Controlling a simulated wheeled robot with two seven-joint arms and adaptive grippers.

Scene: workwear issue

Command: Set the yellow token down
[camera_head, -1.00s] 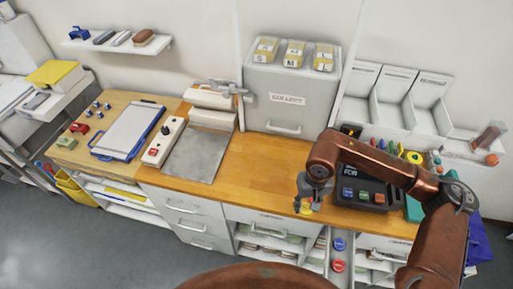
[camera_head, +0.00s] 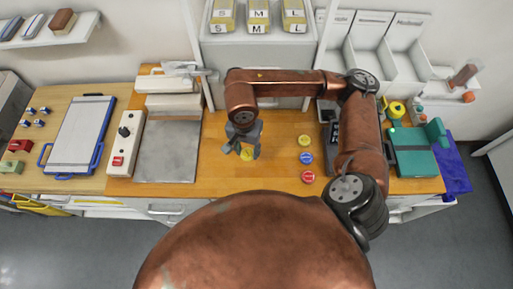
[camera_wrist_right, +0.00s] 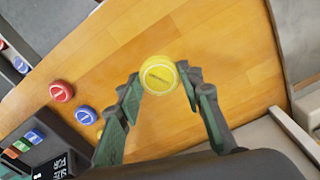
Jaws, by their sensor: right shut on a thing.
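My right gripper (camera_head: 245,152) is shut on a yellow token (camera_head: 247,156) over the wooden worktop. Another yellow token (camera_head: 305,140), a blue token (camera_head: 305,157) and a red token (camera_head: 309,176) lie in a row to the right. In the wrist view the red (camera_wrist_right: 61,92) and blue (camera_wrist_right: 86,115) tokens show clearly. My left gripper is not in view.
The wooden worktop (camera_head: 215,178) is bare around the held token. A grey plate (camera_head: 168,152) lies to the left. A dark device (camera_head: 328,118) stands to the right, partly behind my arm. A teal case (camera_head: 413,160) is farther right. A grey cabinet stands behind.

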